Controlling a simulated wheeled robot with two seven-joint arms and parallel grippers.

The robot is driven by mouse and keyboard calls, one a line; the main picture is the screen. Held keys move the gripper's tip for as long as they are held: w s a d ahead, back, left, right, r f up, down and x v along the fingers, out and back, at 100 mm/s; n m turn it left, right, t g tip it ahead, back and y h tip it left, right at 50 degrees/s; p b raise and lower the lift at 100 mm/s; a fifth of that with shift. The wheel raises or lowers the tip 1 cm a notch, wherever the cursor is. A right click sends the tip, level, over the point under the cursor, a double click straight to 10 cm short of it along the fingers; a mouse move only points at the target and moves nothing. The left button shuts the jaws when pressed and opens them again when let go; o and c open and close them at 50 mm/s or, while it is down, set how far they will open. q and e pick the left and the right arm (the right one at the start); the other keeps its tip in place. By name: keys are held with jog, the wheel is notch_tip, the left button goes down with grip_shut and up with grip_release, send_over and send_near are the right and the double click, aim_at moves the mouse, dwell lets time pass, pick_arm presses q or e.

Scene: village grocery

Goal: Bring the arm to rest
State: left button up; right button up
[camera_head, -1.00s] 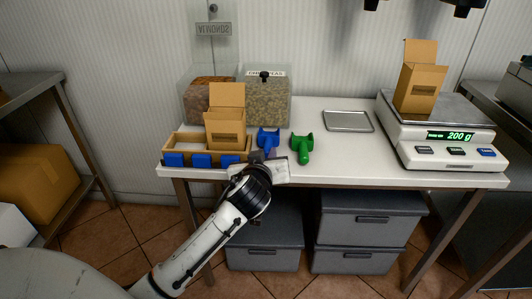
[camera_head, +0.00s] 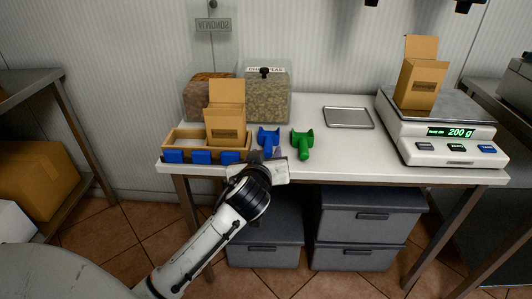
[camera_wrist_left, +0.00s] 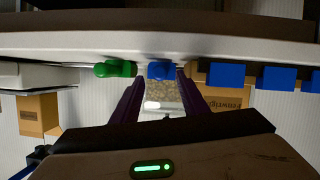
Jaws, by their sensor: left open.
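My left gripper (camera_head: 270,158) is at the front edge of the white table (camera_head: 345,171), just in front of the blue scoop (camera_head: 268,140). My white and black left arm reaches up to it from the lower left. In the left wrist view its two purple fingers (camera_wrist_left: 158,88) are spread apart with nothing held between them. The blue scoop (camera_wrist_left: 160,70) shows beyond the fingers, and the green scoop (camera_wrist_left: 115,68) lies beside it. My right gripper is not in view.
A wooden tray (camera_head: 187,134) with blue fronts and an open carton (camera_head: 225,122) stands left of the scoops. A scale (camera_head: 445,130) reading 200 g carries another carton (camera_head: 418,82). A metal tray (camera_head: 347,118) lies between. Grey bins (camera_head: 365,220) sit below the table.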

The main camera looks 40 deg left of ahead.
pick_arm(q)
jog(key=v, duration=0.9)
jog(key=shift+p, duration=0.4)
